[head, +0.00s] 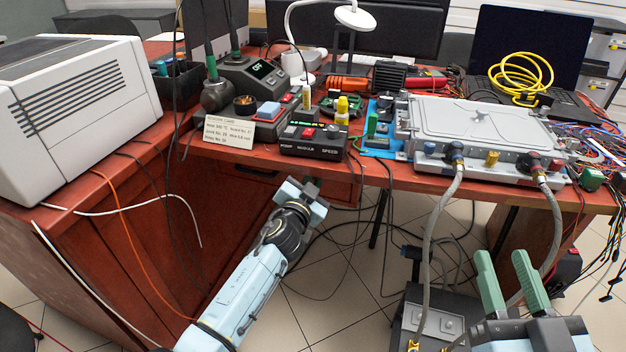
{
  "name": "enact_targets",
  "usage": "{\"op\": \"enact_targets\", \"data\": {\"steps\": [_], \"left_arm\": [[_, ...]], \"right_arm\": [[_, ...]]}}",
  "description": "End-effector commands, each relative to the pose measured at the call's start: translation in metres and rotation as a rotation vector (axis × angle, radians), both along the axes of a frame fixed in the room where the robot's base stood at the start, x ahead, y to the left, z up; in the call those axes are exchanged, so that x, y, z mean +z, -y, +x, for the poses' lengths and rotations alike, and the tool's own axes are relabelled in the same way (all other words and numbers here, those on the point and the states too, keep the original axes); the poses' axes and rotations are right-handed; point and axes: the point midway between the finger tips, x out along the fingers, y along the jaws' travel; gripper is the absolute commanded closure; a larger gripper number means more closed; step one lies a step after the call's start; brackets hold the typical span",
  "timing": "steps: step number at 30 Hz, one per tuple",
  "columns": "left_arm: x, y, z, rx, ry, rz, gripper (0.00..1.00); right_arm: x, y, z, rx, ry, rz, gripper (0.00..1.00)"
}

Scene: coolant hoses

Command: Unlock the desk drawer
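The red-brown desk (390,180) spans the view. A drawer front (338,190) shows under its edge, below the black control box, with a dark handle-like strip to its left. The drawer looks closed. My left gripper (312,186) is just in front of the drawer front and hides part of it. Its fingers point away from me, so I cannot tell whether it is open or holds a key. No lock or key can be made out. My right gripper (503,254) is at the lower right, its two green fingers apart with nothing between them, away from the drawer.
The black control box (312,140) and a paper card (230,129) stand at the desk edge. A metal cold-plate unit (480,125) with grey hoses (432,230) is at right. Loose cables hang below the desk. A white printer-like machine (75,110) fills the left.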

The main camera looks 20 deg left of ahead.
Motion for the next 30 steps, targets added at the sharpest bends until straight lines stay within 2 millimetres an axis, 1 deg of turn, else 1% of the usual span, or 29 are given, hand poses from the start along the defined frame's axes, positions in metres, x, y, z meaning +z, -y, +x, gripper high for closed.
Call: {"op": "enact_targets", "data": {"steps": [18,24,30], "left_arm": [[-0.0021,0.0007,0.0,0.001,0.018,0.588,1.0],[-0.0024,0.0013,0.0,0.0,0.025,0.762,1.0],[-0.0028,0.001,0.0,0.001,0.029,0.9,1.0]], "right_arm": [[0.0075,-0.0009,-0.0001,0.003,0.037,0.01,0.64],[0.0073,-0.001,-0.0002,0.003,0.037,0.01,0.64],[0.0053,-0.0012,-0.0007,0.004,0.027,0.009,0.64]]}}
